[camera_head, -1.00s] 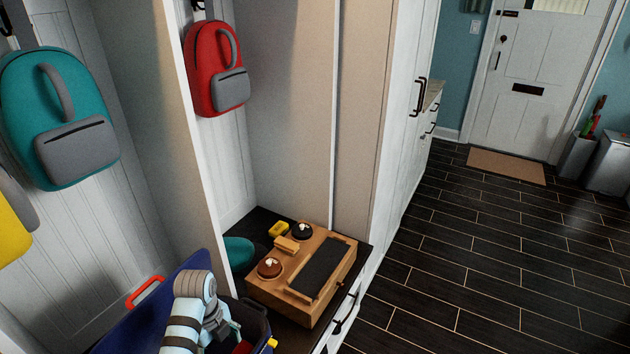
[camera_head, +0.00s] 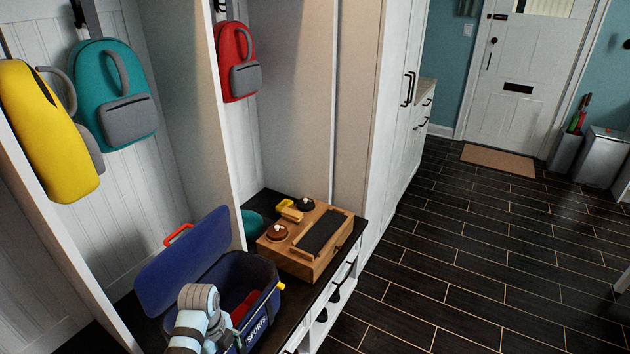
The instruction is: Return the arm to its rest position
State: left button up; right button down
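One of my arms (camera_head: 195,320) shows at the bottom, with a pale, brown-banded link and a grey rounded joint. It overlaps the front left of an open blue sports bag (camera_head: 262,318). No gripper fingers can be made out, and what is at the arm's end is hidden or out of frame. My other arm is not in view. The bag's lid (camera_head: 185,262) with a red handle (camera_head: 178,235) stands raised behind it. Something red (camera_head: 243,308) lies inside the bag.
A wooden box (camera_head: 306,242) with a dark panel sits on the dark bench beside the bag. Yellow (camera_head: 63,130), teal (camera_head: 112,95) and red (camera_head: 236,62) backpacks hang in the cubbies. The dark floor (camera_head: 450,260) to the right is clear.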

pick_arm(q)
jog(key=s+a+f+n, duration=0.1)
jog(key=s+f+n, duration=0.4)
jog(key=s+f, duration=0.3)
jog(key=s+a+f+n, duration=0.1)
jog(key=s+f+n, duration=0.45)
jog(key=f, duration=0.55)
jog(key=s+a+f+n, duration=0.1)
jog(key=s+f+n, duration=0.35)
jog(key=s, duration=0.65)
jog(key=s+a+f+n, duration=0.2)
jog(key=s+f+n, duration=0.3)
jog(key=s, duration=0.7)
jog(key=shift+s+f+n+t+y+b, duration=0.15)
jog(key=shift+s+f+n+b, duration=0.15)
jog(key=shift+f+b, duration=0.6)
jog(key=shift+s+f+n+t+y+b, duration=0.1)
jog(key=shift+s+f+n+t+b, duration=0.2)
jog(key=shift+f+b, duration=0.55)
jog(key=shift+s+f+n+t+y+b, duration=0.15)
jog(key=shift+f+n+b, duration=0.35)
jog(key=shift+b, duration=0.7)
pick_arm(e)
notch_tip(320, 180, down, 6)
jog(key=shift+w, duration=0.45)
